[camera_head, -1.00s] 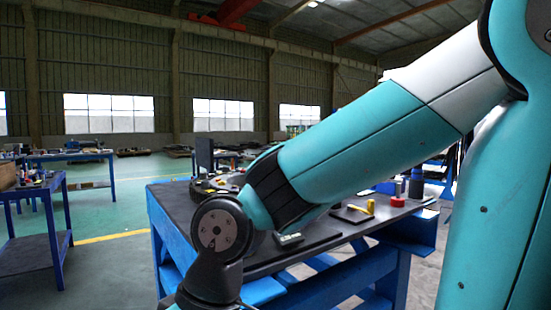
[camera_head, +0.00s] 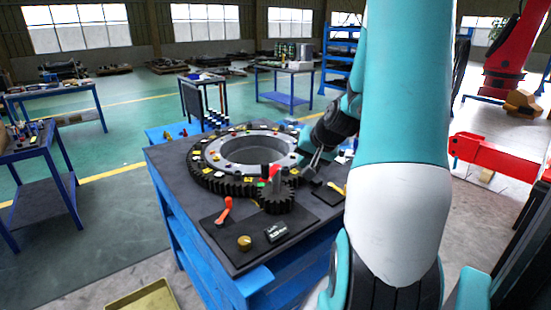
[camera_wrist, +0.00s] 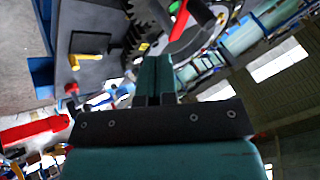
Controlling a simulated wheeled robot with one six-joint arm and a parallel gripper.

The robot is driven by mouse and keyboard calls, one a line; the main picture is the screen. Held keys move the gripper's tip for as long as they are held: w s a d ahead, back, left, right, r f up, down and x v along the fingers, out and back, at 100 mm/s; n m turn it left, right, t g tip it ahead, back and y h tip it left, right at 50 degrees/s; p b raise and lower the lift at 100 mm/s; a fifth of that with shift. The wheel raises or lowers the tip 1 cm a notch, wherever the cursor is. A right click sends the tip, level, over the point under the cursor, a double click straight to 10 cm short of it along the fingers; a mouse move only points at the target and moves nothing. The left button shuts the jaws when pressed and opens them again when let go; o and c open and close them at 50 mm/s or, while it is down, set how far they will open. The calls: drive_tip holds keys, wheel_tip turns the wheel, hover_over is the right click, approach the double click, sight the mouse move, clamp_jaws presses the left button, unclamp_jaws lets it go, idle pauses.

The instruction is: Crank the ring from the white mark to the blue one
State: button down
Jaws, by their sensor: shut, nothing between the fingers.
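The ring (camera_head: 225,186) is a big toothed slewing ring lying flat on the bench, with small coloured pieces around its top. I cannot single out the white or blue mark. A small dark pinion (camera_head: 277,203) meshes with its front side. A grey post and a red piece (camera_head: 272,172) stand above the pinion; a red-and-green piece (camera_wrist: 180,17) shows in the wrist view. My gripper (camera_head: 314,172) is beside the ring's right side, partly hidden by my arm. In the wrist view its fingers (camera_wrist: 153,75) are together and empty.
A red machine part (camera_head: 495,155) stands to the right.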

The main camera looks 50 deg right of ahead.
drive_tip(key=w+f+p, duration=0.4)
drive_tip(key=w+f, duration=0.4)
drive_tip(key=w, duration=0.1)
drive_tip(key=shift+w+a, duration=0.15)
idle(0.4)
